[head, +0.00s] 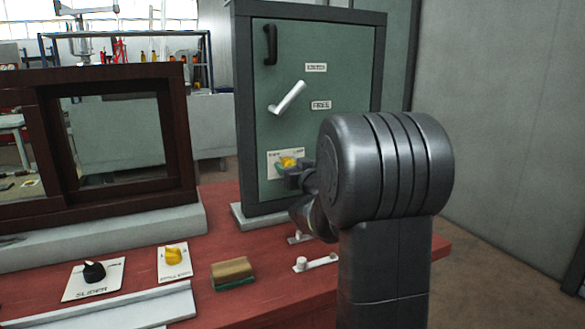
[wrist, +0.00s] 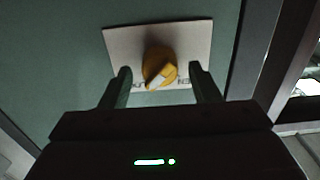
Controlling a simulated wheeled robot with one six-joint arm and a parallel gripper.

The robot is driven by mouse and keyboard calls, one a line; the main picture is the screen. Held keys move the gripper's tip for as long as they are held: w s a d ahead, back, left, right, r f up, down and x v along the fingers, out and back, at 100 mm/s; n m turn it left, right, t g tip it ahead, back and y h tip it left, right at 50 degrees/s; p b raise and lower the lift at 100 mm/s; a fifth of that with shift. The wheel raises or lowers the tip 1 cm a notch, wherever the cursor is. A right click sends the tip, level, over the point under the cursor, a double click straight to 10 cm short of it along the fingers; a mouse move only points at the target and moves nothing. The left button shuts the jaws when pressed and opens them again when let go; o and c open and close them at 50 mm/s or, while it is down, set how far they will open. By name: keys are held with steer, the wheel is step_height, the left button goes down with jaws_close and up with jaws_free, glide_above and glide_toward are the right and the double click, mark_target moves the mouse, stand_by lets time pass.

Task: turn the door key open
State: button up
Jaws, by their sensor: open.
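The yellow door key knob (head: 288,161) sits on a white label plate (head: 272,158) low on the green door (head: 340,70). The wrist view shows the knob (wrist: 159,66) with a pale pointer slanting across its front. My gripper (wrist: 165,80) is open, with one dark finger on each side of the knob. A gap shows between the knob and each finger, and I cannot tell whether the tips reach as deep as the knob. In the head view my gripper (head: 290,172) is at the plate, partly hidden by my wrist.
A silver lever (head: 288,98) and a black handle (head: 270,45) are higher on the door. On the red table (head: 220,205) are a black slider knob (head: 94,271), another yellow knob (head: 173,256) and a brown-green block (head: 232,271). A dark wooden frame (head: 185,130) stands at left.

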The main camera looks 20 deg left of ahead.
steer(key=shift+c, duration=0.2)
steer(key=c, duration=0.9)
steer(key=shift+c, duration=0.2)
steer(key=shift+f+n+b, duration=0.1)
steer(key=shift+n+b, duration=0.2)
steer(key=shift+b, duration=0.05)
steer(key=shift+s+a+f+n+b, duration=0.1)
steer(key=shift+n+b, duration=2.7)
steer(key=shift+n, duration=1.5)
steer(key=shift+s+f+n+b, duration=0.1)
steer(key=shift+n+b, duration=2.7)
steer(key=shift+n, duration=1.5)
